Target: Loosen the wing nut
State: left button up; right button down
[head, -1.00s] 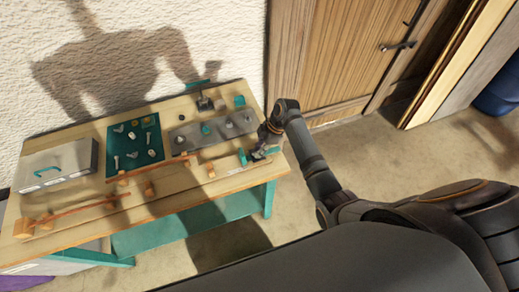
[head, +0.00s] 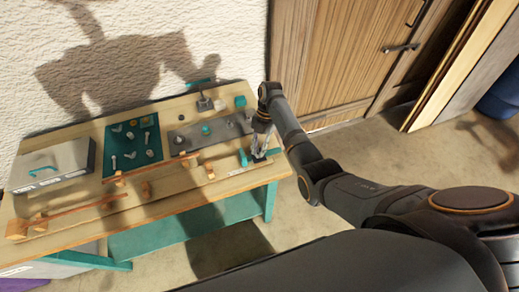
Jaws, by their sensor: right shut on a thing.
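My right gripper (head: 259,155) points down at the right end of the workbench, beside a small upright teal piece (head: 243,157). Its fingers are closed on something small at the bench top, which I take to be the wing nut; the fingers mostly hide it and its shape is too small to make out. Bent orange-brown wooden laths lie along the front of the bench, one long lath (head: 85,210) at the left between wooden blocks. My left gripper is not in view.
The wooden workbench (head: 190,207) carries a grey box (head: 50,166) with a teal handle, a teal mat (head: 117,134) with several small metal parts, and a grey plate (head: 232,132) with a teal knob. A wooden door (head: 340,60) stands behind at the right. Floor is clear right of the bench.

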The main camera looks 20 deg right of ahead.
jog(key=shift+w+a+n+g+h, duration=0.15)
jog(key=shift+n+h, duration=0.2)
jog(key=shift+n, duration=0.6)
jog(key=shift+n+g+h, duration=0.15)
jog(key=shift+n+h, duration=0.2)
jog(key=shift+n, duration=0.9)
jog(key=c, duration=1.3)
grip_release()
